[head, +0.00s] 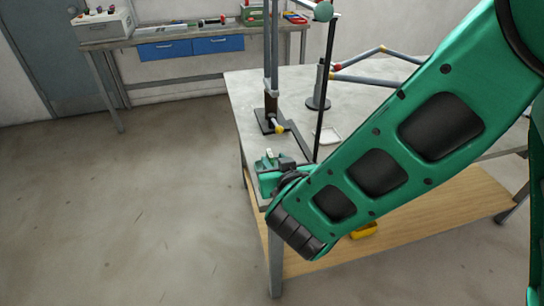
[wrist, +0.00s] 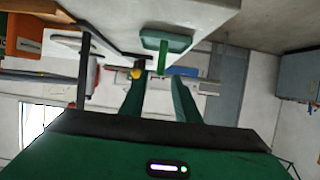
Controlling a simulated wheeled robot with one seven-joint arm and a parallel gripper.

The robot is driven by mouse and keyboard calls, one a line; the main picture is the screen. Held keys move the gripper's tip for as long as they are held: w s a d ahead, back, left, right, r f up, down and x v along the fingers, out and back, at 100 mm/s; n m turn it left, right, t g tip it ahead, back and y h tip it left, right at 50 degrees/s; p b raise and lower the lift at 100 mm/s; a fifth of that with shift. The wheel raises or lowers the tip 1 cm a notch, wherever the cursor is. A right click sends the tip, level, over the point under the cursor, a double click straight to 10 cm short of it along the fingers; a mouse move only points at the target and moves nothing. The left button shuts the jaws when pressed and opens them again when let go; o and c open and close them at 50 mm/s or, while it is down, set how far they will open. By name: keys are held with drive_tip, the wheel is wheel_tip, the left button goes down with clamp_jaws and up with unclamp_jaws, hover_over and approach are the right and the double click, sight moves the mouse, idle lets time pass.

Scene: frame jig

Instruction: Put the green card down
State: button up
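I cannot tell whether the fingers touch the card. In the head view my gripper (head: 270,162) is at the near left corner of the grey table (head: 245,95), partly hidden by my arm. There I cannot separate the card from my green fingers.
A stand with a dark base (head: 266,126) and tall poles rises from the table. A small white tray (head: 328,135) lies behind my arm. A yellow object (head: 363,230) is on the wooden lower shelf. A workbench (head: 190,36) stands by the wall; the left floor is clear.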

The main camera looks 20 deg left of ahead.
drive_tip(key=v, duration=0.6)
drive_tip(key=w+d+m+h, duration=0.35)
drive_tip(key=w+d, duration=0.35)
drive_tip(key=d, duration=0.4)
drive_tip(key=d+m+g+h, duration=0.45)
drive_tip(key=d+h, duration=0.25)
drive_tip(key=d, duration=2.2)
drive_tip(key=s+d+m+g, duration=0.4)
drive_tip(key=s+d+g, duration=0.1)
drive_tip(key=s+d, duration=0.75)
drive_tip(key=s+d+r+g+y, duration=0.1)
drive_tip(key=s+r+g+y, duration=0.1)
drive_tip(key=s, duration=1.1)
drive_tip(key=shift+r+m+y, duration=0.4)
drive_tip(key=shift+r+y, duration=0.05)
drive_tip(key=shift+y, duration=0.3)
